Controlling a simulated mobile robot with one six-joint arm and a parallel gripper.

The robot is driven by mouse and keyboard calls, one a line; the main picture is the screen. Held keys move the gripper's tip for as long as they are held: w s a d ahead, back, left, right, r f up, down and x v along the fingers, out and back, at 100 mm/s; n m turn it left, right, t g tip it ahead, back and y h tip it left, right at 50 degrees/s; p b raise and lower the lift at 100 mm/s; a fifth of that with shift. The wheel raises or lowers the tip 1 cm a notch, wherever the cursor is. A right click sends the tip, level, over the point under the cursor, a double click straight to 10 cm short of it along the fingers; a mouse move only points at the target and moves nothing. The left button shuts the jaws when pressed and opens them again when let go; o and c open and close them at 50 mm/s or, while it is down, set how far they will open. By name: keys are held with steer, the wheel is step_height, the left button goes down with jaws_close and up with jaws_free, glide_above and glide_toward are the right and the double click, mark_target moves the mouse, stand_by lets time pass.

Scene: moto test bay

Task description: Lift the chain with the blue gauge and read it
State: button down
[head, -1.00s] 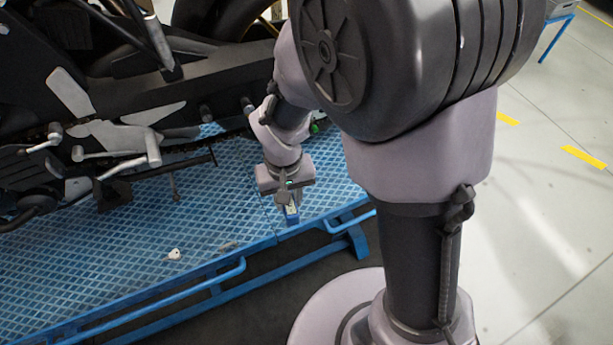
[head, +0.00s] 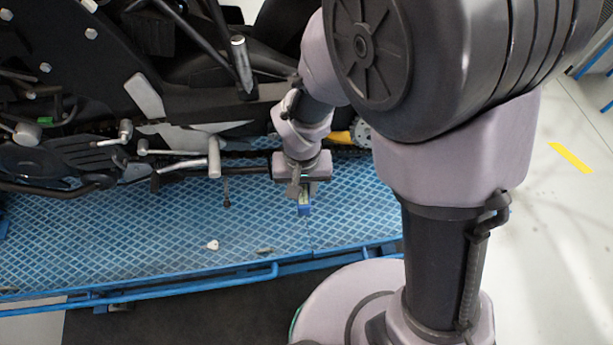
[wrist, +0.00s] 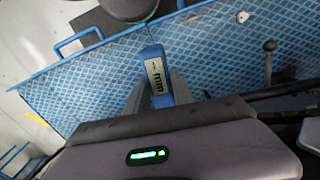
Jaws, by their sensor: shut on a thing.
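The blue gauge (head: 304,207) is in my gripper (head: 303,197), just below its jaws, over the blue platform. The wrist view shows the gauge (wrist: 156,76) upright, with a pale display carrying dark marks that are too small to read. The grey fingers (wrist: 155,95) are shut on it, one on each side. The dark chain (head: 345,150) runs along the motorcycle's lower rear, next to a yellow part and a toothed sprocket (head: 363,132). My arm hides part of it. I cannot tell whether the gauge touches the chain.
The motorcycle (head: 190,95) stands over the blue platform (head: 120,235). A silver lever (head: 214,158) and a thin dark rod (head: 226,190) project left of my gripper. A small white piece (head: 212,245) and a flat brownish piece (head: 265,250) lie on the platform. A blue rail (head: 200,283) runs along its front.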

steer(key=shift+w+a+p, duration=0.1)
steer(key=shift+w+a, duration=0.1)
steer(key=shift+w, duration=0.7)
steer(key=shift+w+a+p, duration=0.15)
steer(key=shift+w+a, duration=0.1)
steer(key=shift+w, duration=0.65)
steer(key=shift+w+a+p, duration=0.1)
steer(key=shift+w+a, duration=0.1)
steer(key=shift+w, duration=0.7)
steer(key=shift+r+p, duration=1.65)
steer(key=shift+r, duration=0.65)
steer(key=shift+f+b, duration=2.1)
steer(key=shift+f, duration=0.25)
steer(key=shift+s, duration=0.1)
steer(key=shift+s+d+b, duration=0.3)
steer(key=shift+s+b, duration=0.05)
steer(key=shift+s, duration=0.9)
steer(key=shift+s+d+b, duration=0.3)
steer(key=shift+s+d, duration=0.05)
steer(key=shift+s, duration=0.95)
steer(key=shift+s+d+b, duration=0.3)
steer(key=shift+s+b, duration=0.05)
steer(key=shift+s, duration=0.9)
